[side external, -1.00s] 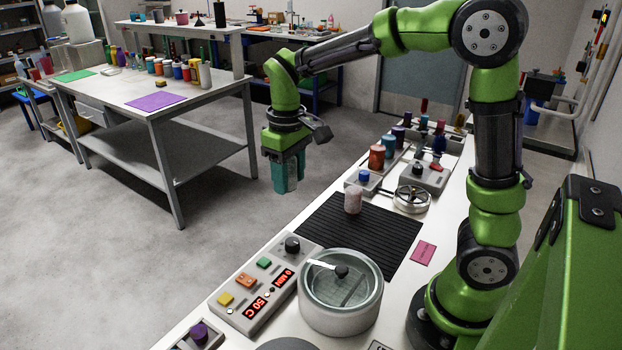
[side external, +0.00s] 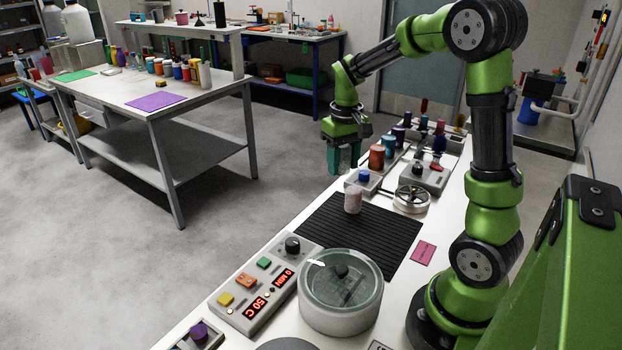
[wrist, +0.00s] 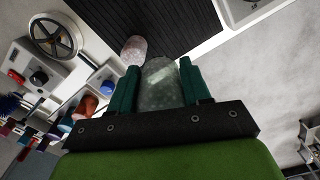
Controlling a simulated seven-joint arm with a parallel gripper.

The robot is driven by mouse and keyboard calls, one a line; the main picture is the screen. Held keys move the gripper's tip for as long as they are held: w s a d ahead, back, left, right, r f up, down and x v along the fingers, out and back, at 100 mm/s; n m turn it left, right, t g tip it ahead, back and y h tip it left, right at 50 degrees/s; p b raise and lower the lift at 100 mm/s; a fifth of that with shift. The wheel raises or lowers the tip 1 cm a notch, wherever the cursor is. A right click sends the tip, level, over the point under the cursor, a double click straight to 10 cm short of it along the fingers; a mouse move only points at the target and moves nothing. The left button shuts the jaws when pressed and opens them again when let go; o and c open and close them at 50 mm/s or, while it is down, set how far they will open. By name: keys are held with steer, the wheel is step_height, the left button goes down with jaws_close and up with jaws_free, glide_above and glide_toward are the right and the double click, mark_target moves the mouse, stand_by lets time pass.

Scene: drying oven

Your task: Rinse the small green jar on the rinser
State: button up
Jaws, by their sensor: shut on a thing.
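My gripper (side external: 343,160) is shut on the small green jar (wrist: 161,86). In the wrist view the jar is pale, translucent and speckled between the teal fingers of my gripper (wrist: 158,88). In the side view the jar is mostly hidden by the fingers. The rinser (side external: 411,199), a round metal dish with a spoked cross inside, is on the bench to the right of and below my gripper. The rinser also shows at the upper left of the wrist view (wrist: 55,36). The jar is held in the air, apart from it.
A pinkish jar (side external: 353,200) stands on the black ribbed mat (side external: 330,232). A blue-knobbed box (side external: 363,181) stands left of the rinser. Several bottles, including a red-brown one (side external: 377,157), stand behind. A glass-topped round pot (side external: 341,300) is in front.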

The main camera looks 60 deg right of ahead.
steer(key=s+d+f+m, duration=0.4)
steer(key=s+d, duration=0.3)
steer(key=d, duration=0.4)
steer(key=m, duration=0.3)
glide_above(413, 195)
steer(key=shift+s+f, duration=0.1)
steer(key=shift+f, duration=2.7)
steer(key=shift+f, duration=1)
steer(key=shift+f, duration=0.8)
stand_by(0.6)
steer(key=shift+r, duration=1.95)
